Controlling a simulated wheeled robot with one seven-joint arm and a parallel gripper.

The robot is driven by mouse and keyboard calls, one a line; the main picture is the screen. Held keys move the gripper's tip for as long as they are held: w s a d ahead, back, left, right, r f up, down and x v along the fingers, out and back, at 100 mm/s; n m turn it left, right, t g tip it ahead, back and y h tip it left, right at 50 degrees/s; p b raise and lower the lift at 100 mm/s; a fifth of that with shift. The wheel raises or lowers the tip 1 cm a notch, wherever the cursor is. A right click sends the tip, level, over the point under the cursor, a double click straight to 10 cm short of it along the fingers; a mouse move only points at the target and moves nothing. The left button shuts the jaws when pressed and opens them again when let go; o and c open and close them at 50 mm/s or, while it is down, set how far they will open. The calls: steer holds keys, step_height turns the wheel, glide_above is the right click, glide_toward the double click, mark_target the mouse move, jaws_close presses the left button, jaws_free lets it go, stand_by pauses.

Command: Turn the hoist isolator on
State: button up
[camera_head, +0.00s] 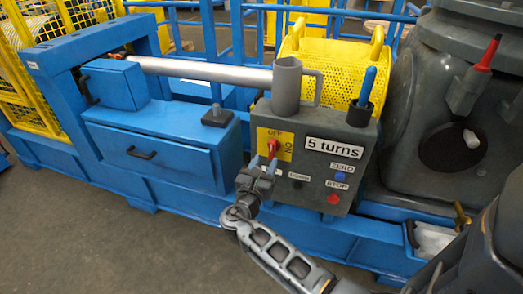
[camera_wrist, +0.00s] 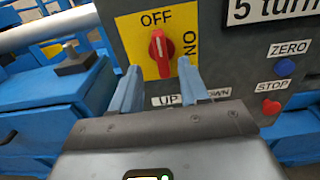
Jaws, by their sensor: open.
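The hoist isolator is a red rotary knob (camera_wrist: 161,53) on a yellow plate (camera_wrist: 141,30) marked OFF at the top and ON, turned sideways, at the right. The knob stands upright, its white mark toward OFF. In the head view the knob (camera_head: 273,146) is on the left of the grey control box (camera_head: 343,133). My gripper (camera_wrist: 159,80) is open and empty, its two blue fingers apart just below the knob in the wrist view. Whether the fingertips touch the panel cannot be told. The fingers partly hide the UP and DOWN labels.
A blue ZERO button (camera_wrist: 285,67) and a red STOP button (camera_wrist: 271,107) sit right of the knob. A grey mug (camera_head: 288,88) and a holder with a blue-handled tool (camera_head: 367,87) stand on the box. A blue drawer (camera_head: 154,154) is at the left.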

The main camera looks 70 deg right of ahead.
mark_target(271, 151)
steer(key=shift+w+d, duration=0.15)
steer(key=shift+d, duration=3)
jaws_close()
